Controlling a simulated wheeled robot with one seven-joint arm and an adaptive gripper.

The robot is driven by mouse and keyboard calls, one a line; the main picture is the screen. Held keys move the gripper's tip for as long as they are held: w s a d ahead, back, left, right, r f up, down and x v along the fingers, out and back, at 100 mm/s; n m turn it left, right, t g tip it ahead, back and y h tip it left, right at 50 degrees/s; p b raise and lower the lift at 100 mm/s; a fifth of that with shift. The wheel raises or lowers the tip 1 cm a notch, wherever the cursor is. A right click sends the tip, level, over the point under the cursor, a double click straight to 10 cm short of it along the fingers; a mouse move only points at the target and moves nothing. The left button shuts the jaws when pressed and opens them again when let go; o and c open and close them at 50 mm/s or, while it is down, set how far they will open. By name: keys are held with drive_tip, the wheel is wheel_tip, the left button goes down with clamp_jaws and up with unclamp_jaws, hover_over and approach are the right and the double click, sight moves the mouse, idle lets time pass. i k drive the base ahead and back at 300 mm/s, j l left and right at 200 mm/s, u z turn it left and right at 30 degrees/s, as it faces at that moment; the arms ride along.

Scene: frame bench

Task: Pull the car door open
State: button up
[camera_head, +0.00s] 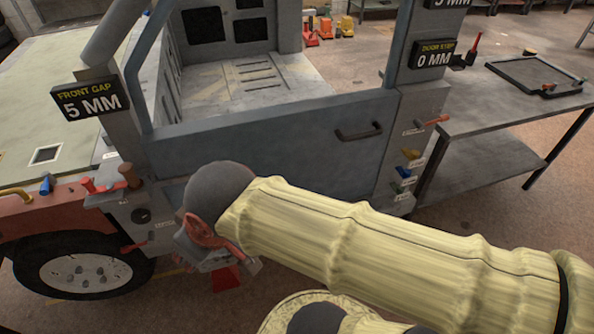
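The car door (270,140) is a blue-grey panel with an open window frame above it. It looks shut, in line with the body on both sides. A dark bar handle (358,133) sits at its upper right, with nothing on it. My arm, in a pale yellow sleeve, reaches from the lower right across the front of the door and hides its lower part. My gripper (215,262) is at the far end of the arm, low near the door's front edge, well left of and below the handle. Its fingers cannot be made out clearly.
A sign (90,100) reads "FRONT GAP 5 MM"; another (432,55) reads "DOOR STEP 0 MM". Small coloured levers (408,170) line the rear post. A grey table (490,110) with a black tray stands at the right. The front wheel (85,272) is at lower left.

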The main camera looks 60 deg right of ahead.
sight(333, 147)
drive_tip(key=l+z, duration=0.1)
drive_tip(key=z, duration=0.35)
drive_tip(key=l+z, duration=0.1)
drive_tip(key=z, duration=0.4)
drive_tip(key=i+l+z, duration=0.1)
drive_tip(key=z, duration=0.35)
